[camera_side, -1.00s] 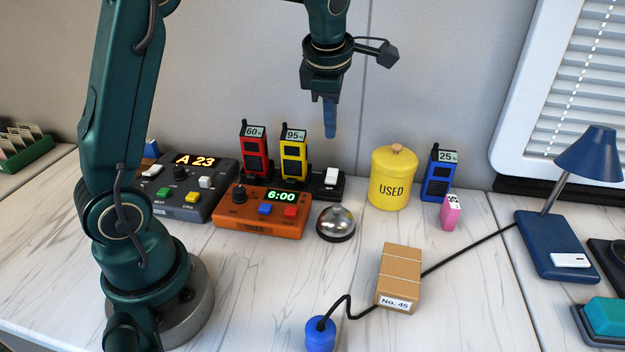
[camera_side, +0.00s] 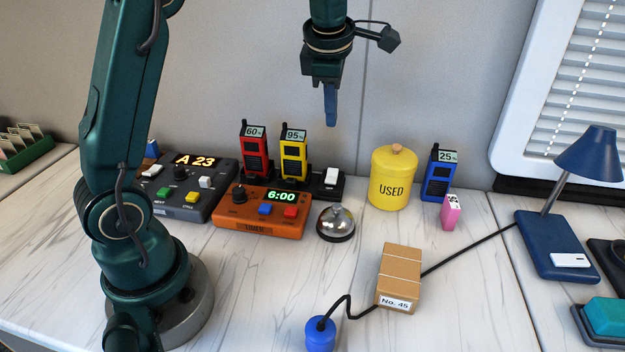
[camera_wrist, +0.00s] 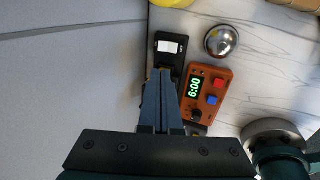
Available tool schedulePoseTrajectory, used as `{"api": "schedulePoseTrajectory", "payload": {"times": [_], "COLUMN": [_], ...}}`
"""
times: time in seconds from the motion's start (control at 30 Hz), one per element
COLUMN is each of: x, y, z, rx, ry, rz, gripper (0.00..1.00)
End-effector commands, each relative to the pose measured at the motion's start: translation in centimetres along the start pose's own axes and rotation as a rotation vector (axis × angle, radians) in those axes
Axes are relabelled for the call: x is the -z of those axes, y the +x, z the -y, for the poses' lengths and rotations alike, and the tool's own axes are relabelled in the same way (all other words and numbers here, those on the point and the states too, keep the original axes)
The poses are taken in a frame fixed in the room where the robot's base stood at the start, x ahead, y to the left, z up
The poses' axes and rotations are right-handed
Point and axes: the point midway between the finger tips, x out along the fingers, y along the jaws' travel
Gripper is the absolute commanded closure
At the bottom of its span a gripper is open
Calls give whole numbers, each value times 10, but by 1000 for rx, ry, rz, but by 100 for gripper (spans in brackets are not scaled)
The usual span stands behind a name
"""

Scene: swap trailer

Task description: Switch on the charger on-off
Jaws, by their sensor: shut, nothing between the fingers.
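The black charger (camera_side: 341,188) stands at the back of the table. A white rocker switch (camera_side: 331,177) is at its right end; the switch also shows in the wrist view (camera_wrist: 167,46). A red handset (camera_side: 253,150) and a yellow handset (camera_side: 294,155) stand in the charger, reading 60% and 95%. My gripper (camera_side: 331,124) is shut and empty, pointing down in the air above the charger's right end, apart from it. I cannot tell the switch's position.
The orange timer (camera_side: 262,224) and silver bell (camera_side: 336,223) stand in front of the charger. A yellow USED canister (camera_side: 391,190) and blue handset (camera_side: 438,172) stand to its right. A box (camera_side: 398,272) and a dark ticket machine (camera_side: 190,204) are nearby.

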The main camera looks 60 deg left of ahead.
Motion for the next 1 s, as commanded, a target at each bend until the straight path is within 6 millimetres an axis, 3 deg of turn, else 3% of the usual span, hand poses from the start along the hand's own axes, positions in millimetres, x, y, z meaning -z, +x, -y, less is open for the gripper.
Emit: {"api": "schedulePoseTrajectory", "payload": {"times": [0.27,0.7,1.0], "x": [1,1,0], "y": [22,110,138], "z": [0,1,0], "rx": [4,5,0], "ry": [0,0,-1], "rz": [-4,-3,-1], "gripper": [100,100,100]}}
